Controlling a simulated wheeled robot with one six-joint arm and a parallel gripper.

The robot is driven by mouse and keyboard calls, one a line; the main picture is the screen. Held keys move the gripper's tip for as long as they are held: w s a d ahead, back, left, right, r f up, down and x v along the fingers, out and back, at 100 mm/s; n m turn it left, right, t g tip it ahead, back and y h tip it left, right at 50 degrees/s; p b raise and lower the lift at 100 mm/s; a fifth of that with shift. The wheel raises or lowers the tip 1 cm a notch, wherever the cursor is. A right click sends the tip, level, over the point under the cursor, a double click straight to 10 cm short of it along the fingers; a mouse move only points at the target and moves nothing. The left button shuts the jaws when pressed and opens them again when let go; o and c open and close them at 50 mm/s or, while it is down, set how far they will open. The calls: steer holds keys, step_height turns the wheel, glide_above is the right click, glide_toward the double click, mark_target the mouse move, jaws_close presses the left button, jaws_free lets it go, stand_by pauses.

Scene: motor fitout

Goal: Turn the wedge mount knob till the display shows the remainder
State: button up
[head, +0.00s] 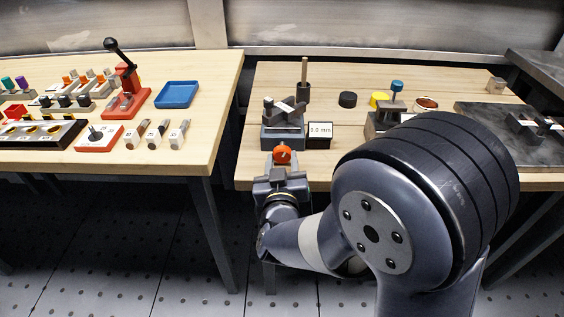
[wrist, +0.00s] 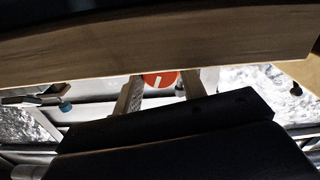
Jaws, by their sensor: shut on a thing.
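The wedge mount (head: 283,137) is a grey block with a dark sloped top near the front edge of the right bench. Its orange-red knob (head: 282,154) faces forward, towards me. The display (head: 320,130) right of the mount reads 0.0 mm. My gripper (head: 281,164) is at the knob, shut on it from the front. In the wrist view the knob (wrist: 160,78) shows as an orange disc with a white mark, between the two fingers of my gripper (wrist: 161,88). The knob's lower part is hidden there.
On the right bench stand a black disc (head: 347,99), a yellow piece (head: 379,99), a blue-topped fixture (head: 396,87) and a dark plate (head: 500,127). The left bench (head: 205,120) holds a red press (head: 126,95), a blue tray (head: 177,94) and several small parts. A gap separates the benches.

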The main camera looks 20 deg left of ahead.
steer(key=shift+f, duration=0.1)
steer(key=m+b, duration=0.2)
steer(key=b, duration=0.1)
steer(key=shift+m, duration=0.3)
steer(key=shift+m+b, duration=1.35)
steer(key=shift+m, duration=0.15)
steer(key=o, duration=1)
steer(key=shift+s, duration=0.15)
steer(key=p+v, duration=0.1)
steer(key=v, duration=0.9)
steer(key=shift+s+d, duration=0.2)
steer(key=shift+s, duration=0.05)
